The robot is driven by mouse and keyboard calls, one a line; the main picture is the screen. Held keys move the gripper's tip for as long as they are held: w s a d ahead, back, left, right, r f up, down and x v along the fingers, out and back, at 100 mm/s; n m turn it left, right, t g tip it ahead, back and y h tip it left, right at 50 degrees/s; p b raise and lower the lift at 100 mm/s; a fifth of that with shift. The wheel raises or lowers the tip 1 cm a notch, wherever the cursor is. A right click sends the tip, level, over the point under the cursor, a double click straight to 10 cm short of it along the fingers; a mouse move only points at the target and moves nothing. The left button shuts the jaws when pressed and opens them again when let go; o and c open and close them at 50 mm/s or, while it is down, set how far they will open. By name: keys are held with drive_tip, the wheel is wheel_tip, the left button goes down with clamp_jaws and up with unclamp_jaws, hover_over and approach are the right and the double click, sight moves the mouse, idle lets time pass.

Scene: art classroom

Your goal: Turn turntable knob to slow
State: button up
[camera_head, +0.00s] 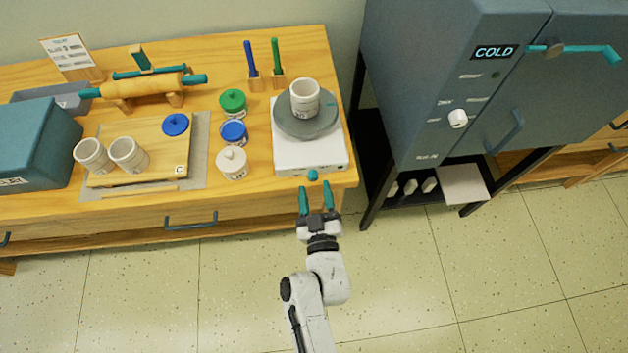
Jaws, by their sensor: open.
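The turntable is a white square base (302,156) with a round grey wheel (292,124) on top, at the right end of the wooden table. A pale cup (304,97) stands on the wheel. The teal turntable knob (312,175) sticks out from the front of the base, near the table's front edge. My gripper (316,189) has teal fingers and is open and empty. Its fingertips point at the base's front, just below the knob in the picture, one to each side of it. I cannot tell whether they touch anything. The knob's marking is too small to read.
A grey kiln (460,85) reading COLD stands to the right on a black stand. Small green (233,102), blue (233,132) and white-lidded (232,163) jars stand left of the turntable. A board with two cups (128,154) lies further left. The floor in front is clear.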

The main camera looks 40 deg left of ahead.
sight(313, 180)
drive_tip(key=shift+x, duration=1.55)
clamp_jaws()
